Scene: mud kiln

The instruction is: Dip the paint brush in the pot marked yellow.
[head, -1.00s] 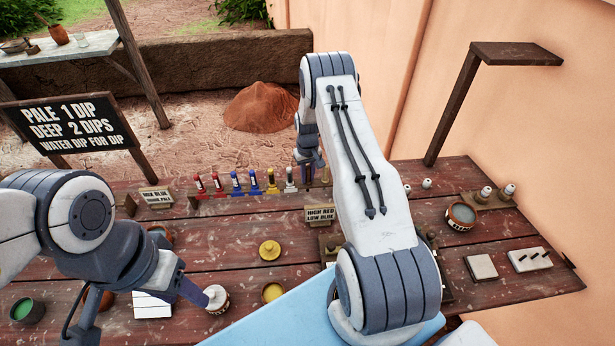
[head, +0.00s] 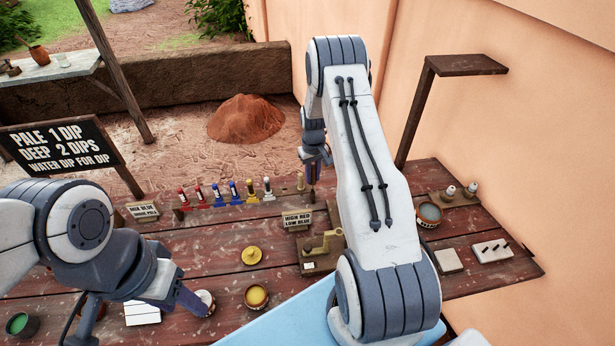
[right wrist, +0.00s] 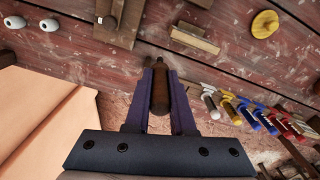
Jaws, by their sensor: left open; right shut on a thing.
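My right gripper (head: 314,172) is above the back edge of the bench. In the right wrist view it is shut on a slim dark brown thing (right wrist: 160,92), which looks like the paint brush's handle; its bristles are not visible. A pot of yellow paint (head: 256,296) stands open at the front middle of the bench, away from the right gripper. No mark on it can be read. A yellow knobbed lid (head: 251,256) lies behind it and also shows in the right wrist view (right wrist: 265,24). My left gripper (head: 193,301) is open at a pale-topped pot (head: 207,299), partly hiding it.
A row of coloured tubes (head: 234,190) lines the back edge. A grey pot (head: 428,212) and pale block (head: 447,261) are at right. A green pot (head: 20,325) is at left.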

